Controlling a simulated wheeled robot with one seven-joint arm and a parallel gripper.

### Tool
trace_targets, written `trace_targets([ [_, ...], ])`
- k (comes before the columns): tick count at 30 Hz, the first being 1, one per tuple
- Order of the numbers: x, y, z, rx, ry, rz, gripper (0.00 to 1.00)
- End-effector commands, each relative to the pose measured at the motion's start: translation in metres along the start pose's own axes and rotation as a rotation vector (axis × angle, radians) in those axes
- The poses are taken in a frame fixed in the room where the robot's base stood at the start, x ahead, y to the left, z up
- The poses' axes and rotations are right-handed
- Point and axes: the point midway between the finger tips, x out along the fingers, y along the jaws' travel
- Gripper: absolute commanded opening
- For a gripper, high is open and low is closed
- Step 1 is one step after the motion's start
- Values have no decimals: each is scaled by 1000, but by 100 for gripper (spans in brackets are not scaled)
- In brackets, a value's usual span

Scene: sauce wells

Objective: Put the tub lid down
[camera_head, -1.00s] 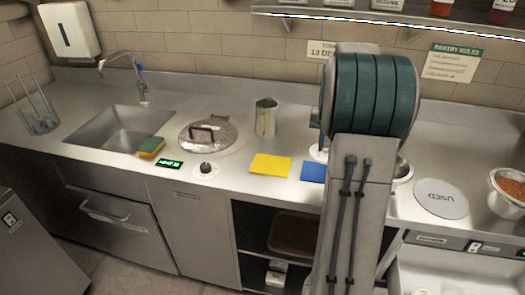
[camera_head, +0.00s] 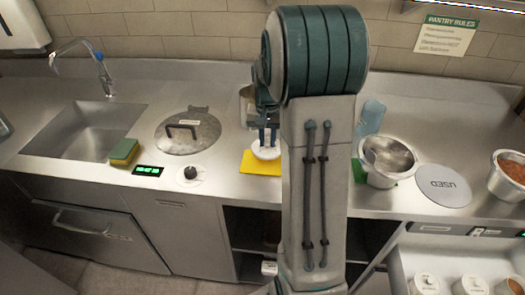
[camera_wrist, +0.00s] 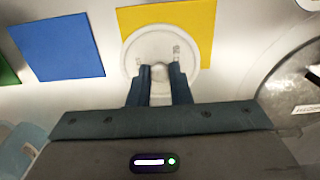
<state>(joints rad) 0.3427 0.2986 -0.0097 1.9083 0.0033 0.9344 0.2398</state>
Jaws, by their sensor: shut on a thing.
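My gripper (camera_head: 267,138) is shut on the raised grip of the white round tub lid (camera_head: 266,151). In the wrist view the lid (camera_wrist: 142,48) lies flat between and beyond my fingers (camera_wrist: 158,82). The lid is over the yellow square mat (camera_head: 250,168) and covers part of it; the mat also shows in the wrist view (camera_wrist: 199,20). I cannot tell whether the lid touches the mat. A blue square mat (camera_wrist: 56,47) lies bare beside it in the wrist view; my arm hides it in the head view.
A steel pitcher (camera_head: 245,105) stands behind my gripper. Right of my arm are a steel bowl (camera_head: 378,172) and a "USED" disc (camera_head: 443,188).

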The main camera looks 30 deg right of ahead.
Motion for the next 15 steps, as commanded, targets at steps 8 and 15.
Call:
trace_targets([
  [8, 20, -12, 10, 1, -4, 1, 0],
  [15, 49, -13, 10, 1, -2, 0, 0],
])
